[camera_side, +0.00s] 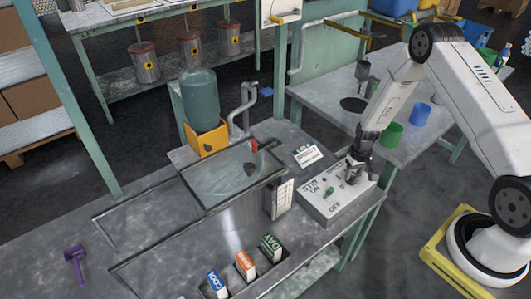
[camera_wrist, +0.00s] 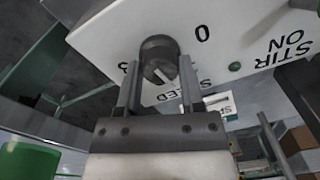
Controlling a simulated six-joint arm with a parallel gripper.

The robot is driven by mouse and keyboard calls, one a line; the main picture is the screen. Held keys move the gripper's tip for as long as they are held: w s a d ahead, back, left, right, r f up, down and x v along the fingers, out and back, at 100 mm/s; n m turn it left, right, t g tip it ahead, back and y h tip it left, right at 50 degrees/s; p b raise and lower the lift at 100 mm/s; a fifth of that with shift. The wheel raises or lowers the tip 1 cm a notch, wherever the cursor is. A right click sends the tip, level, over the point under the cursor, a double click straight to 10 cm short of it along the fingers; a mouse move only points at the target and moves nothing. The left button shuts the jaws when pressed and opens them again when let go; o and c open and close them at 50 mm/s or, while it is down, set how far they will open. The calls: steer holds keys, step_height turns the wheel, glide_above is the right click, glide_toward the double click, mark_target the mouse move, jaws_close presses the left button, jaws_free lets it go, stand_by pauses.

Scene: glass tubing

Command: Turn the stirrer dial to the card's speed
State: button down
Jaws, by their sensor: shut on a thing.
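The stirrer dial is a dark round knob (camera_wrist: 159,54) with a slot-like mark on its face. It sits on the white control panel (camera_wrist: 100,38), which carries a 0 near the dial and the words STIR ON. My gripper (camera_wrist: 158,72) has one finger on each side of the dial and is shut on it. In the side view my gripper (camera_side: 354,172) comes down onto the right part of the control box (camera_side: 325,208) and hides the dial. A small white card (camera_side: 308,156) stands behind the box; its print is too small to read.
A green switch (camera_side: 329,191) marked STIR ON and OFF is on the box, left of my gripper. A metal sink (camera_side: 225,185) with a red-handled tap (camera_side: 255,145) lies further left. Cartons, one an orange carton (camera_side: 245,264), stand at the front. A blue cup (camera_side: 418,115) is behind.

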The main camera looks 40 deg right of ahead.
mark_target(353, 175)
steer(key=m, duration=0.3)
steer(key=shift+m, duration=0.4)
steer(key=shift+w+m, duration=0.1)
steer(key=shift+m, duration=1.6)
steer(key=shift+c, duration=1.1)
jaws_free()
steer(key=shift+r, duration=0.15)
steer(key=shift+d+r, duration=0.1)
steer(key=shift+r, duration=3.7)
